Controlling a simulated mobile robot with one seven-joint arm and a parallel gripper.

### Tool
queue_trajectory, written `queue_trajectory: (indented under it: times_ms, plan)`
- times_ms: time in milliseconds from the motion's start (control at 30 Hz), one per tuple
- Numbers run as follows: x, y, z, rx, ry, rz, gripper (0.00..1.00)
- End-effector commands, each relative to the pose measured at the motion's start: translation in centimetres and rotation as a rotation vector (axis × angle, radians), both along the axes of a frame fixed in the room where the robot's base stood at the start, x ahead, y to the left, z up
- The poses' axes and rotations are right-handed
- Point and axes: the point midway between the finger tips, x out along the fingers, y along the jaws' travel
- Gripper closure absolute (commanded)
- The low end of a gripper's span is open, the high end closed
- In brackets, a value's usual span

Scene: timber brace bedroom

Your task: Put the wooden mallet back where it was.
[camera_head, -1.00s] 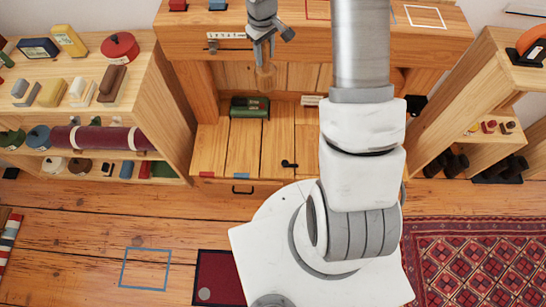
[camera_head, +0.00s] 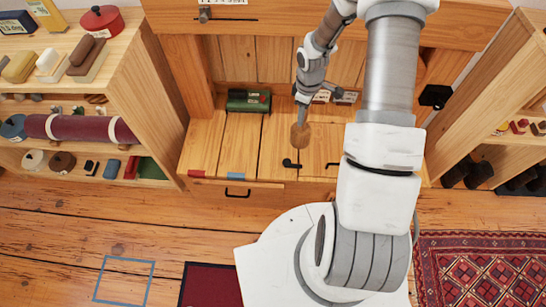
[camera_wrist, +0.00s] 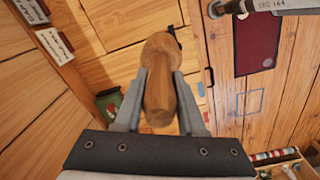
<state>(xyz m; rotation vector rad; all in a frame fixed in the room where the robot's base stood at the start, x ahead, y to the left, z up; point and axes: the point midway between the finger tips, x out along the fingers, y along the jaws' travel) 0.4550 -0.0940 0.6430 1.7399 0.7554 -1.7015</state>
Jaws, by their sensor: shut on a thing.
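The wooden mallet (camera_head: 300,137) is brown and rounded. It hangs below my gripper (camera_head: 302,98) in the head view, over the lower deck of the bench (camera_head: 240,140). In the wrist view my gripper (camera_wrist: 161,76) is shut on the mallet (camera_wrist: 160,52), with one finger on each side of it. Whether the mallet touches the deck cannot be told. A black L-shaped piece (camera_head: 291,164) lies on the deck just in front of the mallet. Part of the mallet is hidden by my gripper.
A green box (camera_head: 249,101) stands at the deck's back left. Small white labels (camera_head: 345,96) are at the back right. Red (camera_head: 197,173) and blue (camera_head: 235,175) strips mark the front edge. A loaded shelf (camera_head: 145,75) stands left. Deck boards left of the mallet look clear.

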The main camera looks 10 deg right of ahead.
Motion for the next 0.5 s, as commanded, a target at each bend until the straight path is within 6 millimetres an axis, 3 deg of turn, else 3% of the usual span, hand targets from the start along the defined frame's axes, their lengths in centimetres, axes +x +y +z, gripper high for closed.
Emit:
queue_trajectory:
  times_ms: [33,267,500]
  plan:
    - [-0.2,-0.1,-1.0,-0.001,0.002,0.009,1.0]
    - [0.0,0.4,-2.2,0.0,0.005,0.03,1.0]
    - [2.1,3.6,-4.6,0.0,0.005,0.032,1.0]
